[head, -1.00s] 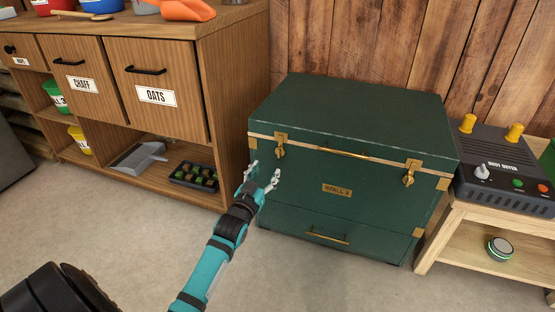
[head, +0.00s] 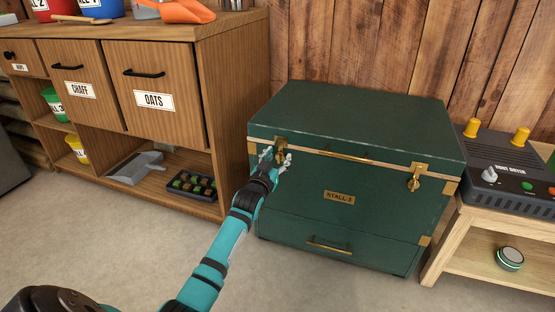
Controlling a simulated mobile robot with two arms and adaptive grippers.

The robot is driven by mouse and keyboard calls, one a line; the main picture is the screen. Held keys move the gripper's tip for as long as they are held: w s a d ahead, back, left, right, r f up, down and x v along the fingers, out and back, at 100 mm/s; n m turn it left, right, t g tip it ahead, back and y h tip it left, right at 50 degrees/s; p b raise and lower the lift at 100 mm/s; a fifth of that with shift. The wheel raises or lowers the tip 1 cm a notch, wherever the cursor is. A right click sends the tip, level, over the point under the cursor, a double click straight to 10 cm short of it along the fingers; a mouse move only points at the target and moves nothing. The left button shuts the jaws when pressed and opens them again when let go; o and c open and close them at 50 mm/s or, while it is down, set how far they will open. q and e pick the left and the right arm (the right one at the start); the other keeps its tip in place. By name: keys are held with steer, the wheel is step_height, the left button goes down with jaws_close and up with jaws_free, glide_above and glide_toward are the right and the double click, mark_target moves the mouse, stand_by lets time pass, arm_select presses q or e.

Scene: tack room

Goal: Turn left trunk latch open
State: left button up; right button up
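The green trunk (head: 375,195) stands closed against the wooden wall, with brass corners and trim. Its left latch (head: 281,141) is a brass piece at the front left of the lid seam, partly hidden by my fingers. The right latch (head: 415,177) is brass and hangs at the front right. My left gripper (head: 274,156) is at the left latch, with its fingers spread to either side of it. Whether the fingers touch the latch I cannot tell. My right gripper is not in view.
A wooden cabinet (head: 212,120) with drawers stands left of the trunk, close to its left side. A low wooden bench (head: 455,235) with a boot dryer (head: 505,175) stands at the right. The concrete floor in front is clear.

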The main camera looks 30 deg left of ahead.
arm_select(q)
steer(key=c, duration=0.8)
steer(key=shift+c, duration=0.2)
